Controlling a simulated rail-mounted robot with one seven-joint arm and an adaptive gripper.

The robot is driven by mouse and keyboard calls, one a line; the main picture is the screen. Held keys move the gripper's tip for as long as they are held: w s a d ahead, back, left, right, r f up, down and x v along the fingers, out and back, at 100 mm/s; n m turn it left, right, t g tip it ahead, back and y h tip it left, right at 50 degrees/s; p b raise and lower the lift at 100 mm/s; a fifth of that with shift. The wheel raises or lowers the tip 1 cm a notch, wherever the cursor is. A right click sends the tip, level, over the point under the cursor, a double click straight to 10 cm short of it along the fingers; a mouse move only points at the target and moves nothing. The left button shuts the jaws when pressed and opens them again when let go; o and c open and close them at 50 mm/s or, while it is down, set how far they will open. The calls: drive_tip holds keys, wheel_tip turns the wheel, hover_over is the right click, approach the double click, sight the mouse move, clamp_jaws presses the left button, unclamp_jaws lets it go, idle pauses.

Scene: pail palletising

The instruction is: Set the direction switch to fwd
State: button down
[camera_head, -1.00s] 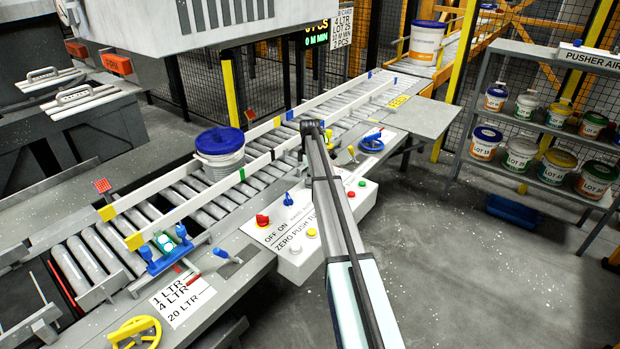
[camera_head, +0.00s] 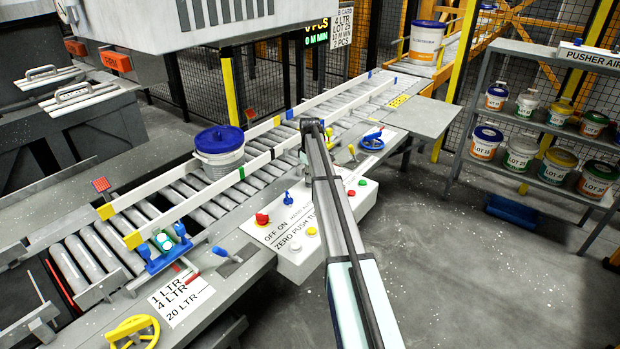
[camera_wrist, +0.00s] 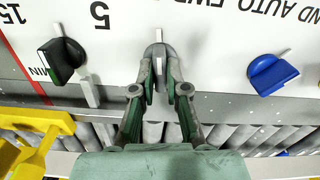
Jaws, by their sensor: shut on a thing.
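The direction switch (camera_wrist: 158,50) is a grey knob with a pale pointer line on the white panel, at the top centre of the wrist view. Its pointer shows straight up in that picture. My gripper (camera_wrist: 160,80) is shut on the knob, one finger on each side. In the head view my arm hides the gripper and this switch.
A black knob (camera_wrist: 62,60) is left of the switch and a blue knob (camera_wrist: 271,74) right of it. A yellow part (camera_wrist: 40,125) stands at the wrist view's left. A blue-lidded pail (camera_head: 219,152) sits on the roller conveyor (camera_head: 205,187).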

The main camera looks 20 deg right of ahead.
drive_tip(key=m, duration=0.4)
drive_tip(key=shift+f+m+b, duration=0.1)
drive_tip(key=shift+m+b, duration=0.2)
drive_tip(key=shift+b, duration=0.05)
drive_tip(key=shift+m, duration=1.8)
drive_tip(key=c, duration=1.2)
unclamp_jaws()
wheel_tip(320, 180, up, 12)
drive_tip(key=shift+r, duration=0.1)
